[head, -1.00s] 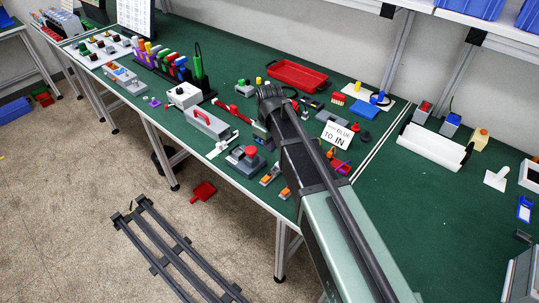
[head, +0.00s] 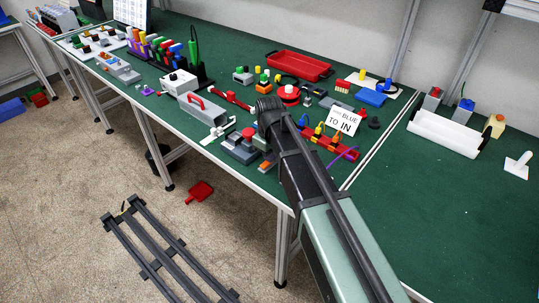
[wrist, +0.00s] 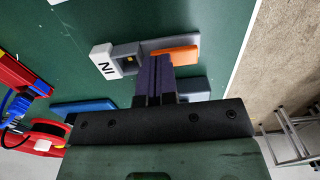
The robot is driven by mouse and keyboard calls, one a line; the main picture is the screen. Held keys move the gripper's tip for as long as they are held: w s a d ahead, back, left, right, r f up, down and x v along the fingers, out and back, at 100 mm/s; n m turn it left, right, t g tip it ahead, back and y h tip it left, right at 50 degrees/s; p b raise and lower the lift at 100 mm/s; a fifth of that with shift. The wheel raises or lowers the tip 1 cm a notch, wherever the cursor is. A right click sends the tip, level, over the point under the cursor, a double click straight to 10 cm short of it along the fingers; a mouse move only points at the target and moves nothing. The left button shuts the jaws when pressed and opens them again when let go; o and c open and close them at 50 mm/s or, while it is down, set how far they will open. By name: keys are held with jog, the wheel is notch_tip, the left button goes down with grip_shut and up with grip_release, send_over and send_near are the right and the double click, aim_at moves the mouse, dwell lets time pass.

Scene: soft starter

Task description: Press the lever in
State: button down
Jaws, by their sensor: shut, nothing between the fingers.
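In the wrist view, an orange lever (wrist: 175,54) lies on a light grey base. At the base's other end are a dark grey block (wrist: 126,61) with a small yellow-orange spot and a white tag (wrist: 103,62) reading "IN". My gripper (wrist: 154,60) is shut and empty, its dark fingertips overlapping the near edge of the base beside the lever. I cannot tell whether they touch it. In the head view, a small orange piece (head: 267,166) shows just left of my arm; my fingers are hidden there.
A grey block with a red button (head: 243,144) stands left of my arm. On its right are a red strip with several coloured levers (head: 335,146) and a "TO IN" sign (head: 346,121). In the wrist view, a blue piece (wrist: 84,106) and a red reel-like part (wrist: 40,140) are nearby.

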aim_at(266, 163)
jog(key=shift+f, duration=0.25)
jog(key=shift+s+r, duration=0.1)
jog(key=shift+s, duration=0.05)
jog(key=shift+s+a+r, duration=0.25)
jog(key=shift+s+a, duration=0.2)
jog(key=shift+a, duration=0.05)
jog(key=shift+w, duration=0.1)
jog(key=shift+r+p, duration=0.35)
jog(key=shift+p, duration=0.1)
notch_tip(266, 163, up, 13)
jog(key=p, duration=1.3)
jog(key=shift+r, duration=0.2)
